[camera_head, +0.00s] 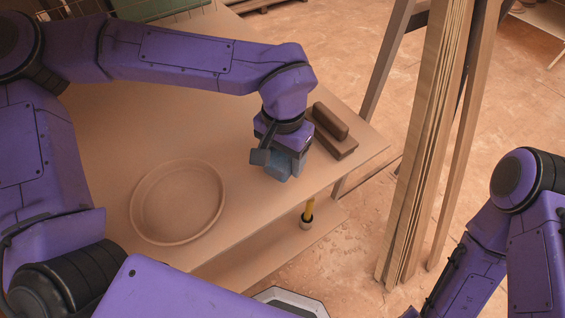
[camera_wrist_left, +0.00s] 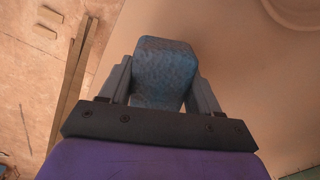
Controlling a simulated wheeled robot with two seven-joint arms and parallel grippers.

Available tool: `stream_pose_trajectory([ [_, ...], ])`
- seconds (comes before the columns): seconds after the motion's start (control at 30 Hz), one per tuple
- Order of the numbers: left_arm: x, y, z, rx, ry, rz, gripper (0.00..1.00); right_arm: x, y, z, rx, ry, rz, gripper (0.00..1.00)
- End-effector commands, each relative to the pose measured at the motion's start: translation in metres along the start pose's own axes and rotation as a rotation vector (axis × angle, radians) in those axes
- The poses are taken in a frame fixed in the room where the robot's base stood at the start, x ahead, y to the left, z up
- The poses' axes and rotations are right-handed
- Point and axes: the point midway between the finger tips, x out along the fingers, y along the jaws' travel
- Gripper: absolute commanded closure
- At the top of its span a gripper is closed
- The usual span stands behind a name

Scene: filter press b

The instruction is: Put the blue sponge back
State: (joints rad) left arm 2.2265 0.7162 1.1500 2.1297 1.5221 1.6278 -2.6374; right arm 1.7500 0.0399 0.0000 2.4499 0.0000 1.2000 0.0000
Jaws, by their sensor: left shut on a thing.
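The blue sponge (camera_wrist_left: 164,72) sits between the two fingers of my left gripper (camera_wrist_left: 162,88) in the left wrist view, and the fingers are shut on it. In the head view the left gripper (camera_head: 281,160) points down over the right part of the table, with the sponge (camera_head: 278,169) showing below it. The gripper and arm hide part of the sponge there. I cannot tell whether the sponge touches the table. My right arm shows at the right edge of the head view, but its gripper is out of the frame.
A round shallow dish (camera_head: 178,201) stands on the table (camera_head: 110,160) left of the left gripper. A brown block-shaped object (camera_head: 333,131) lies just right of the gripper. A small cup with a yellow handle (camera_head: 307,217) is on the lower shelf. Upright boards (camera_head: 428,140) stand beyond the table's right end.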

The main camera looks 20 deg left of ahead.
Motion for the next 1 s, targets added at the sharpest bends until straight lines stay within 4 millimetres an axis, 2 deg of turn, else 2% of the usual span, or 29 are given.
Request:
stream_pose_trajectory([
  [0.17,0.016,-0.007,-0.011,-0.001,-0.002,0.000,0.66,0.001,0.000,0.000,0.000,0.000,0.000,0.60],
  [0.3,0.042,-0.006,-0.009,0.001,-0.003,0.000,0.66,0.004,0.000,0.002,0.000,0.000,0.000,0.60],
  [0.67,0.046,-0.006,-0.009,0.000,0.000,0.000,0.66,0.000,0.000,0.000,0.000,0.000,0.000,0.60],
  [0.7,0.047,-0.006,-0.009,0.000,0.000,0.000,0.28,0.001,0.000,0.000,0.000,0.000,0.000,0.60],
  [0.77,0.047,-0.006,-0.009,0.000,0.001,0.000,0.12,0.001,0.000,0.001,0.000,0.000,0.000,0.60],
  [1.0,0.046,-0.006,-0.009,-0.001,0.001,0.000,0.12,0.001,0.000,0.001,0.000,0.000,0.000,0.60],
])
